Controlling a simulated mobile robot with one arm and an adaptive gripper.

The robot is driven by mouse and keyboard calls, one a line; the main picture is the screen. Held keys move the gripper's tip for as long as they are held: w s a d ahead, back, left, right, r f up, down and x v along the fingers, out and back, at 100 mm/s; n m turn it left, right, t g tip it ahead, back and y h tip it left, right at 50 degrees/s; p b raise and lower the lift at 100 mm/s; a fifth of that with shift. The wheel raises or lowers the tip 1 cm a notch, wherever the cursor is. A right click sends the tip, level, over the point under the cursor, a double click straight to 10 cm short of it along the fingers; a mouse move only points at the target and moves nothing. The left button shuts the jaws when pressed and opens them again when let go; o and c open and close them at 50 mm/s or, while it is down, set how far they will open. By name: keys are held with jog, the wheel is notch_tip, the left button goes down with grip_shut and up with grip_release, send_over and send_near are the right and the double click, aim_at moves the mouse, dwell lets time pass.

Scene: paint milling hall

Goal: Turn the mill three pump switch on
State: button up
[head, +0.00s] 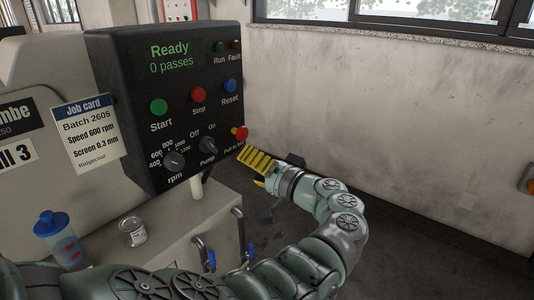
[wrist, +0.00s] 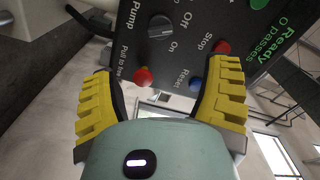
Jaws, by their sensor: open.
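The mill three control panel is black and carries the pump switch (head: 207,145), a dark round knob with "Off" at its upper left and "On" at its upper right. I cannot tell for sure which mark it points to. In the wrist view the pump switch (wrist: 161,27) lies just beyond the fingertips, near the top centre. My gripper (head: 250,164) has yellow ribbed fingers and is open and empty, right of and below the switch, apart from it. In the wrist view my gripper (wrist: 166,80) has its fingers spread wide.
A red mushroom button (head: 240,133) marked "Pull to" something sits close to my fingers; it also shows between them in the wrist view (wrist: 143,77). The rpm knob (head: 174,160) is left of the switch. A blue-lidded bottle (head: 53,232) and small can (head: 132,232) stand below.

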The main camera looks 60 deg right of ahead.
aim_at(213, 148)
jog(key=w, duration=0.4)
jog(key=w+p, duration=0.1)
jog(key=w, duration=0.4)
jog(key=w+d+p, duration=0.1)
jog(key=w, duration=0.3)
jog(key=shift+w, duration=0.2)
jog(key=shift+c, duration=0.3)
jog(key=shift+s, duration=0.1)
jog(key=c, duration=1.1)
jog(key=shift+c, duration=0.2)
jog(key=shift+m, duration=0.4)
jog(key=shift+a+m, duration=0.1)
jog(key=shift+m, duration=0.5)
jog(key=m, duration=0.4)
jog(key=shift+r, duration=0.1)
jog(key=m+p, duration=0.2)
jog(key=m, duration=0.3)
jog(key=shift+m, duration=0.4)
